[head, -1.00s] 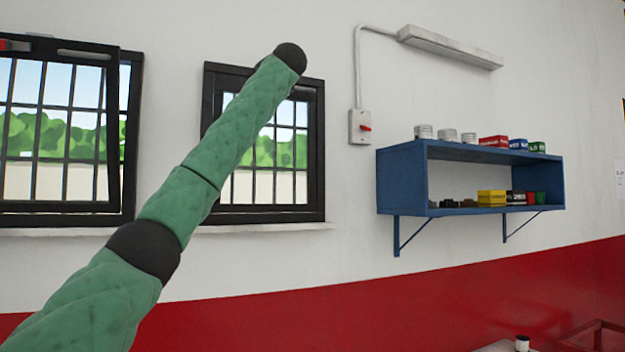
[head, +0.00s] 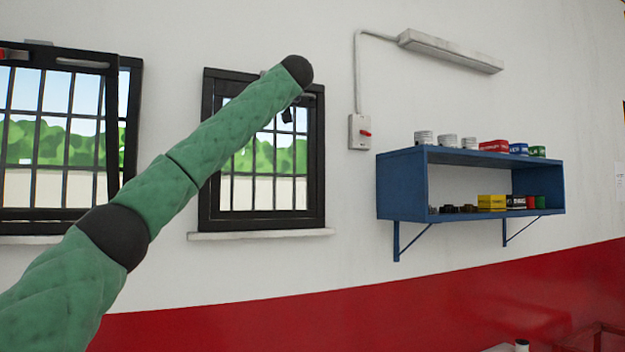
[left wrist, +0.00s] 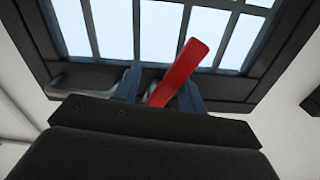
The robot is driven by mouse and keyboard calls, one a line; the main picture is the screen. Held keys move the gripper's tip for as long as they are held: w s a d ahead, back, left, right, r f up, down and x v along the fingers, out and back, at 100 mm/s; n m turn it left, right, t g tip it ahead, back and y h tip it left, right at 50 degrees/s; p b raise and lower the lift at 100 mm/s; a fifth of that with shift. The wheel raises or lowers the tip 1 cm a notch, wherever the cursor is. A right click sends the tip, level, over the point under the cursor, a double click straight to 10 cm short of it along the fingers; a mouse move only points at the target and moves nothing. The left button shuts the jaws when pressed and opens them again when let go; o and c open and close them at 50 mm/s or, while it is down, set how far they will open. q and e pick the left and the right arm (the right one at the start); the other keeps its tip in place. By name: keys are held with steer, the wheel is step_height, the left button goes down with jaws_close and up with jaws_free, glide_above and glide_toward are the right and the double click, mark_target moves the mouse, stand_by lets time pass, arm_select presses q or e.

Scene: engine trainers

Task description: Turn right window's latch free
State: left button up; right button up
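The right window (head: 212,205) has a black frame and bars and is partly hidden behind my left arm in the head view. Its latch has a red handle (left wrist: 182,70), seen in the left wrist view in front of the window's frame and slanting up to the right. My left gripper (left wrist: 160,92) has its two blue-grey fingers apart, one on each side of the handle's lower part. The right finger is close to the handle; I cannot tell whether they touch. In the head view the arm hides the latch and most of this gripper. My right gripper is not in view.
The left window (head: 126,205) has a panel standing out from its frame and a red handle (head: 14,54) at its top. A blue shelf (head: 400,185) with cans and boxes hangs on the right. A switch box (head: 360,132) and lamp (head: 450,50) are on the wall.

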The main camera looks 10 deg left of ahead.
arm_select(q)
steer(key=shift+d+r+n+p, duration=0.1)
steer(key=shift+n+p, duration=0.6)
steer(key=shift+p, duration=0.15)
steer(key=b+v, duration=0.4)
steer(key=v, duration=0.4)
steer(key=shift+w+d+f+m+g+h+p, duration=0.15)
steer(key=shift+w+d+f+m+h, duration=0.95)
steer(key=shift+f, duration=2.9)
steer(key=shift+w+d+f+m+g+h+p, duration=0.15)
steer(key=shift+w+d+f, duration=0.95)
steer(key=shift+w+f, duration=2.25)
steer(key=shift+w+d+f+m+h+p, duration=0.15)
steer(key=shift+w+d+f+m+h, duration=0.75)
steer(key=shift+f, duration=3.8)
steer(key=shift+w+d+n+y, duration=0.2)
steer(key=shift+w+n+y, duration=0.05)
steer(key=shift+y, duration=0.1)
steer(key=shift+c, duration=0.2)
